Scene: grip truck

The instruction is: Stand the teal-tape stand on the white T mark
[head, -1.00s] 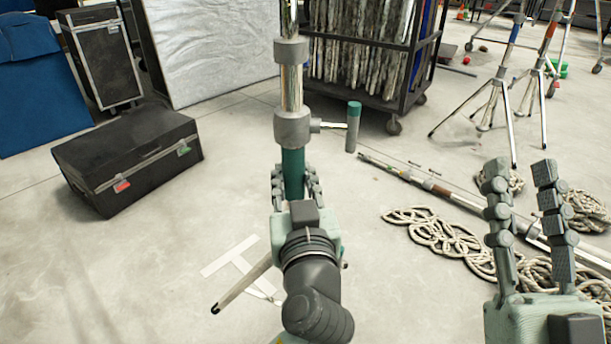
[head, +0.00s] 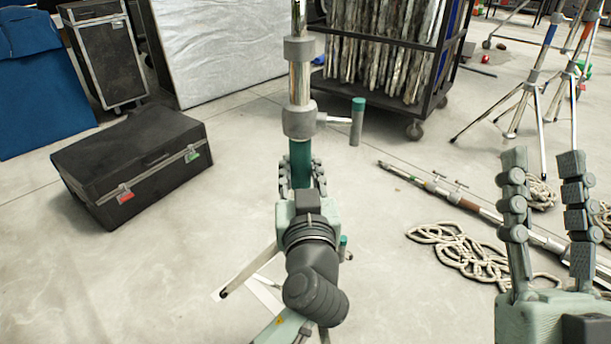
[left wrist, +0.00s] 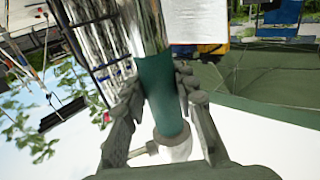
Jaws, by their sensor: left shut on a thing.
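The teal-tape stand (head: 300,90) is a metal pole with grey collars and a teal band (head: 300,157), about upright. My left gripper (head: 301,176) is shut around the teal band, which also fills the middle of the left wrist view (left wrist: 160,95). One stand leg (head: 248,270) slants down to the left, its dark tip by the T mark. The white T mark (head: 264,292) shows only in pieces behind that leg and my left arm. I cannot tell whether the feet touch the floor. My right gripper (head: 543,168) is open and empty at the right.
A black case (head: 130,165) lies left on the floor. A wheeled rack (head: 400,60) and a silver panel (head: 215,45) stand behind. A long pole (head: 450,195), rope (head: 450,250) and tripods (head: 530,90) are at right. Floor at front left is clear.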

